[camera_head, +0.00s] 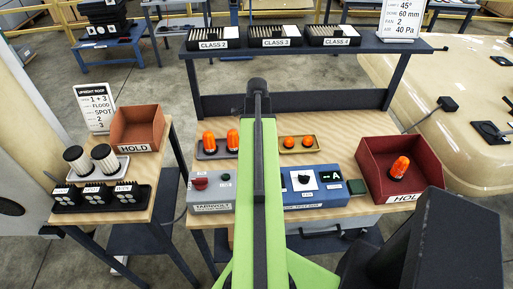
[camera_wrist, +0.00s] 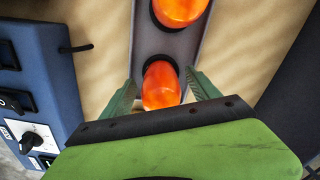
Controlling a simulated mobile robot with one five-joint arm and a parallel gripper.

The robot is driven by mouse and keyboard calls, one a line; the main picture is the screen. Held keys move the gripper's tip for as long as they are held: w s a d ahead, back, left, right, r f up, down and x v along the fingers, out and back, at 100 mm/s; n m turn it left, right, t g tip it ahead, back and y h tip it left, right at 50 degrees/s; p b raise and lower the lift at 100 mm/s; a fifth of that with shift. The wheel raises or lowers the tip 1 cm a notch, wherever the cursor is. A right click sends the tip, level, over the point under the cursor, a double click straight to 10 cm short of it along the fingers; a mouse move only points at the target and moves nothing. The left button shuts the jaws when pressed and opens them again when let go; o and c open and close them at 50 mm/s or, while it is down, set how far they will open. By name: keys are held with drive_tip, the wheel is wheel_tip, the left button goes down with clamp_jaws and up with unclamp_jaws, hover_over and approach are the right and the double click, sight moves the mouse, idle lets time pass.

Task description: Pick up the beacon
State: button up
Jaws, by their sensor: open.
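In the wrist view, an orange beacon (camera_wrist: 160,86) stands in a grey tray (camera_wrist: 150,42), between the two green fingers of my gripper (camera_wrist: 160,76). The fingers are apart, one on each side of it; I cannot tell whether either touches. A second orange beacon (camera_wrist: 180,9) is farther along the tray. In the head view, two tall orange beacons (camera_head: 208,141) (camera_head: 233,140) stand in a grey tray (camera_head: 198,154) left of my arm. Two low orange beacons (camera_head: 289,142) (camera_head: 307,141) sit in a brown tray. My gripper is hidden there behind my arm.
A red HOLD bin (camera_head: 366,188) at the right holds another orange beacon (camera_head: 400,167). A grey box (camera_head: 211,192) and a blue control box (camera_head: 302,188) stand at the front. A raised shelf (camera_head: 290,47) with CLASS boxes is behind. A side table (camera_head: 160,170) stands left.

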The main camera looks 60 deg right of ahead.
drive_tip(key=shift+f, duration=0.3)
clamp_jaws()
drive_tip(key=shift+r+p, duration=0.1)
drive_tip(key=shift+p, duration=0.2)
